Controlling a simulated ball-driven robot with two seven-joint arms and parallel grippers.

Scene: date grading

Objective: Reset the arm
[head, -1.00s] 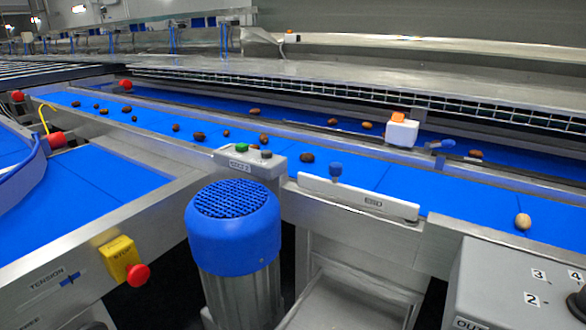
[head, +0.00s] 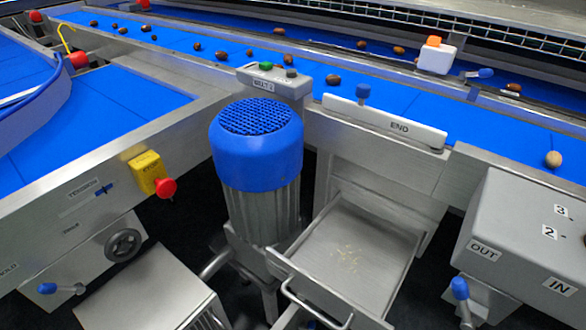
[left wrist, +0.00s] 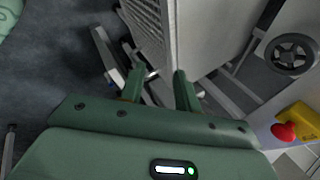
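My left gripper (left wrist: 154,78) shows in the left wrist view. Its two green fingers stand apart with nothing visible between them, pointing toward the floor area beside a grey box-shaped panel (left wrist: 205,30). Neither gripper shows in the head view, and the right gripper is in no view. In the head view, several brown dates (head: 333,80) lie spread along the blue belt (head: 400,98), with one pale date (head: 553,159) at the right.
A blue-capped motor (head: 256,140) stands at centre, beside an open metal drawer (head: 345,250) with small crumbs. A yellow box with a red stop button (head: 166,187) sits on the left conveyor frame. A grey control box (head: 520,225) is at right. A handwheel (left wrist: 291,55) shows near the left gripper.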

